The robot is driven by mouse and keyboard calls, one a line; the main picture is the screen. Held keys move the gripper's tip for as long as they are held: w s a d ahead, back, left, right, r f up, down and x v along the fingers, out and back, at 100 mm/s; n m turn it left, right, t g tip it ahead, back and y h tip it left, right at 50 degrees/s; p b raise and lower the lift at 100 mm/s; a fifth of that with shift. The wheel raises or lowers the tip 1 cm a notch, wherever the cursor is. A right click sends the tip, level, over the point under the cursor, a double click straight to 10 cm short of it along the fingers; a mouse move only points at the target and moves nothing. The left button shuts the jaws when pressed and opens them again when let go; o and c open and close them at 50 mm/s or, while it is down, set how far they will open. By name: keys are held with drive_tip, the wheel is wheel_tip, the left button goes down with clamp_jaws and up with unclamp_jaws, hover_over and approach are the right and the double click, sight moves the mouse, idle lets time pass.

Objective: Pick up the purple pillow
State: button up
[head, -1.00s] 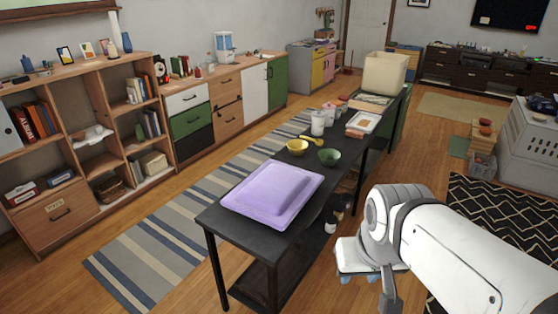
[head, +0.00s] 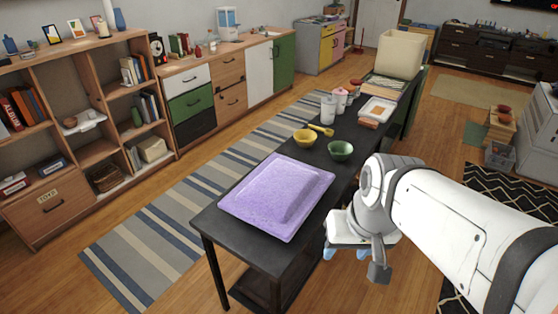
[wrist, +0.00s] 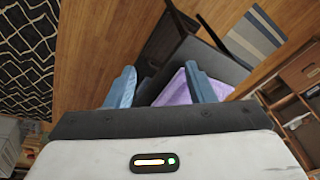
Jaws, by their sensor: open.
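The purple pillow (head: 277,194) lies flat on the near end of the long black table (head: 232,235) in the head view. In the wrist view the pillow (wrist: 177,92) shows partly, between and behind the blue fingers. My gripper (wrist: 165,88) is open, with its two blue fingers apart and nothing between them. In the head view my gripper (head: 345,254) is to the right of the table's near end, beside the pillow and apart from it. Much of the gripper is hidden by my wrist there.
A yellow bowl (head: 305,138), a green bowl (head: 340,151) and cups (head: 328,107) stand beyond the pillow. A cream bin (head: 398,50) is at the far end. A wooden shelf unit (head: 85,150) stands left. Striped rug (head: 150,245) and open floor lie between.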

drive_tip(key=w+a+f+m+g+y+b, duration=0.1)
drive_tip(key=w+a+f+y+b, duration=0.1)
drive_tip(key=a+f+y+b, duration=0.3)
drive_tip(key=w+a+f+g+b, duration=0.1)
drive_tip(key=f+b, duration=0.2)
drive_tip(key=f, duration=0.4)
drive_tip(key=m+t+y+b, duration=0.4)
drive_tip(key=m+t+b, duration=0.6)
drive_tip(key=t+b, duration=0.65)
approach(308, 215)
drive_tip(key=w+g+b, duration=0.1)
drive_tip(key=g+b, duration=0.1)
drive_tip(key=x, duration=0.2)
drive_tip(key=r+x, duration=0.1)
drive_tip(key=x, duration=0.4)
drive_tip(key=shift+w+r, duration=0.2)
drive_tip(key=shift+w, duration=0.05)
drive_tip(key=shift+c, duration=0.3)
clamp_jaws()
